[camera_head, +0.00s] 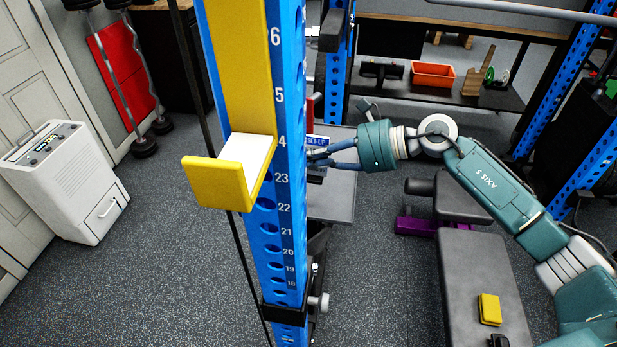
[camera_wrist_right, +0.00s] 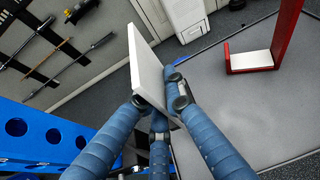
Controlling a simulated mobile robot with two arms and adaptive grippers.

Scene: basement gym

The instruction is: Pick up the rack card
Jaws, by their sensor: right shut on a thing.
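The rack card (camera_head: 317,140) shows in the head view as a small blue-edged piece with "SET-UP" lettering, just right of the blue rack upright, partly hidden by the upright and my fingers. My right gripper (camera_head: 318,157) reaches it from the right and is shut on it. In the right wrist view the card's pale plain side (camera_wrist_right: 148,66) stands tilted between the blue fingers of my right gripper (camera_wrist_right: 165,98). I cannot tell whether the card touches the rack. My left gripper is not in view.
The numbered blue upright (camera_head: 284,225) with a yellow hook (camera_head: 215,183) stands close on the left of my gripper. A grey bench (camera_head: 465,265) with a yellow block (camera_head: 490,309) is below my arm. A white appliance (camera_head: 65,185) stands at the left.

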